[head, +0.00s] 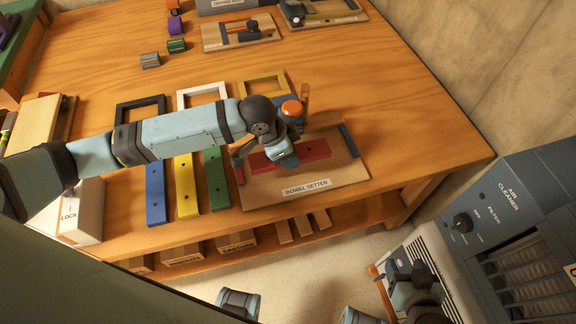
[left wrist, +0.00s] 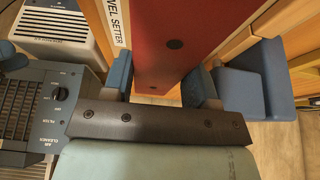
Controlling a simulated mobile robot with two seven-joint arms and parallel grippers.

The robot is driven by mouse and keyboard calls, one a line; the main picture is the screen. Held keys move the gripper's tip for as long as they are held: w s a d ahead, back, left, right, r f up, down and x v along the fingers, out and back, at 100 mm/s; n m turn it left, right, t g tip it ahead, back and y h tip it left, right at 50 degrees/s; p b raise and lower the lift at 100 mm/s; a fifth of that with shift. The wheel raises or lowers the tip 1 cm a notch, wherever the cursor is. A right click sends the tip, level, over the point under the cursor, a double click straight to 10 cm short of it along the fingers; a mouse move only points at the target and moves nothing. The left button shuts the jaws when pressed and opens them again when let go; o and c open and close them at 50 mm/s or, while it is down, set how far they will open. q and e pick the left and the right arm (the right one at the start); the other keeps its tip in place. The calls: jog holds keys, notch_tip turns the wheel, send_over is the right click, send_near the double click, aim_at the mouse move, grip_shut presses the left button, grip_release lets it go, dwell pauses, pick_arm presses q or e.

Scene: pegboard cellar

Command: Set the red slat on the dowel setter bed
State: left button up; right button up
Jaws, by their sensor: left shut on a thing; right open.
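The red slat (head: 314,149) has dark holes and is over the tan dowel setter bed (head: 342,172), roughly lengthwise between the bed's end strips. I cannot tell whether it touches the bed or hangs just above it. My left gripper (head: 266,158) is over the slat's left-middle part. In the left wrist view the red slat (left wrist: 170,65) runs between the two blue-padded fingers, which are shut on it. Part of the slat and bed is hidden under my left wrist. My right gripper (head: 408,282) is open, low at the right, away from the table.
Blue (head: 155,193), yellow (head: 186,185) and green (head: 217,178) slats lie left of the bed. A blue-grey air cleaner (head: 500,215) is right of the table.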

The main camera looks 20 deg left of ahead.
pick_arm(q)
notch_tip(320, 180, down, 2)
jog(key=shift+f, duration=0.15)
notch_tip(320, 180, down, 3)
jog(key=shift+f+b, duration=0.2)
jog(key=shift+b, duration=0.3)
pick_arm(e)
jog(key=shift+w, duration=0.1)
pick_arm(q)
jog(key=shift+f, duration=0.2)
